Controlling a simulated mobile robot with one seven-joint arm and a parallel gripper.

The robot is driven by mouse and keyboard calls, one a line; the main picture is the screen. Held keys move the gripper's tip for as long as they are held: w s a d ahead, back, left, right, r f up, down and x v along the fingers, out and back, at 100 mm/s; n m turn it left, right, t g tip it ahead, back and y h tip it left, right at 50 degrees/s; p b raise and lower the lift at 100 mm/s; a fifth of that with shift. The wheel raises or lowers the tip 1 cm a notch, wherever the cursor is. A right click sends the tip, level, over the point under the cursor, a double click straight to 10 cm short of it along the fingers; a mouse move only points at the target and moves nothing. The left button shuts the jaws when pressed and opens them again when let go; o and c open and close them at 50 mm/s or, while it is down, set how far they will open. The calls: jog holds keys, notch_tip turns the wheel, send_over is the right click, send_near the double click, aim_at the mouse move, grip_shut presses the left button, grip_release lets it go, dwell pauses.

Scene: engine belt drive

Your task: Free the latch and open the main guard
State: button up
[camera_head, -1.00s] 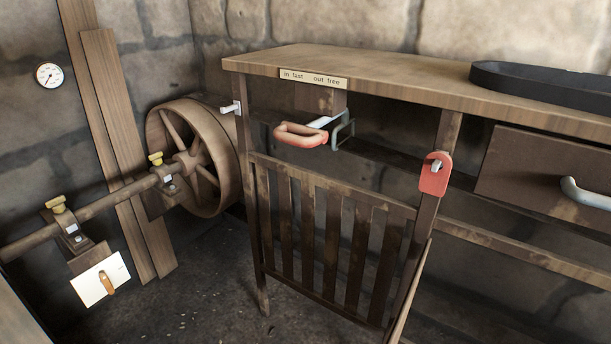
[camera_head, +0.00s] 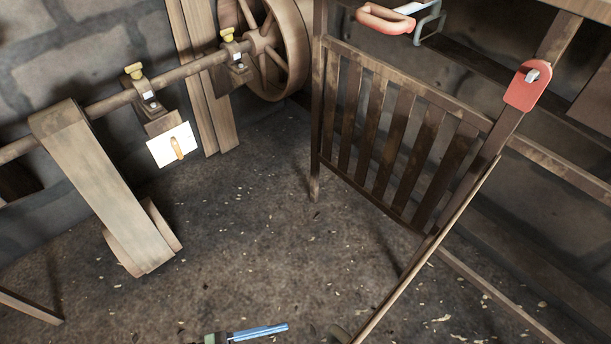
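A slatted wooden guard (camera_head: 398,135) stands upright below the bench, between two posts, and looks closed. A red latch plate (camera_head: 522,94) with a grey knob (camera_head: 532,75) sits on the post at the guard's upper right. I cannot tell how the latch engages the guard. A red-handled lever (camera_head: 385,19) with a grey bracket (camera_head: 430,24) shows at the top edge, above the guard. I cannot tell which part is called the main guard. My gripper is not in view.
A wooden belt (camera_head: 105,185) hangs from the shaft (camera_head: 108,103) at left, with a large wheel (camera_head: 283,45) behind. A white card (camera_head: 174,145) hangs below the shaft. A long stick (camera_head: 425,255) leans against the right post. A blue-ended object (camera_head: 258,332) lies at bottom. The middle floor is clear.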

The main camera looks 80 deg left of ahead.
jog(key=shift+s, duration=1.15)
